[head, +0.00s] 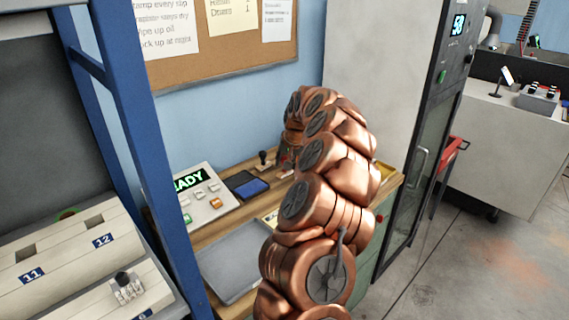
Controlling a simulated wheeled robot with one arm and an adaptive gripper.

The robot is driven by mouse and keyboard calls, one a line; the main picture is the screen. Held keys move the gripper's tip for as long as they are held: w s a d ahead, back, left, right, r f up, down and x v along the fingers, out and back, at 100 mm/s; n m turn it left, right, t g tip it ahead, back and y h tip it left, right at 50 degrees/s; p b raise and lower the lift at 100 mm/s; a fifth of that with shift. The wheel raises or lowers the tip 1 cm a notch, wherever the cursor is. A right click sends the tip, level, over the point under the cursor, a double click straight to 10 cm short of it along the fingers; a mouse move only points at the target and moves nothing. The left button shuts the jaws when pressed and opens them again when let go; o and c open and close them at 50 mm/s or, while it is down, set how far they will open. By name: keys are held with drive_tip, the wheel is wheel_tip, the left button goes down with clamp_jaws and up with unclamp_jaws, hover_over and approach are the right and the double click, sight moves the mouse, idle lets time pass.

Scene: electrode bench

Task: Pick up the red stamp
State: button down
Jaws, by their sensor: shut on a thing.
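My copper arm arches over the wooden bench, and its end points down at the back of the bench. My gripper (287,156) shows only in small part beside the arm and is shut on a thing. A small reddish patch of what looks like the red stamp (284,159) shows there; the rest is hidden behind my arm. I cannot tell whether it touches the bench. Another stamp with a black handle (263,158) stands upright just left of it.
A blue ink pad (247,186) and a panel with a green "ADY" display (203,196) lie left of the stamps. A grey flat plate (232,262) lies in front. A blue post (125,110) stands left, and a tall grey cabinet (375,70) stands right.

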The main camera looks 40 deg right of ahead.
drive_tip(key=s+a+r+b, duration=0.1)
drive_tip(key=s+a+b, duration=0.4)
drive_tip(key=s+a, duration=0.4)
drive_tip(key=s, duration=0.2)
drive_tip(key=shift+s+a+r, duration=0.15)
drive_tip(key=shift+s+r, duration=0.05)
drive_tip(key=shift+s, duration=0.1)
drive_tip(key=c, duration=1.4)
unclamp_jaws()
drive_tip(key=c, duration=0.5)
drive_tip(key=o, duration=0.4)
drive_tip(key=shift+c, duration=1.4)
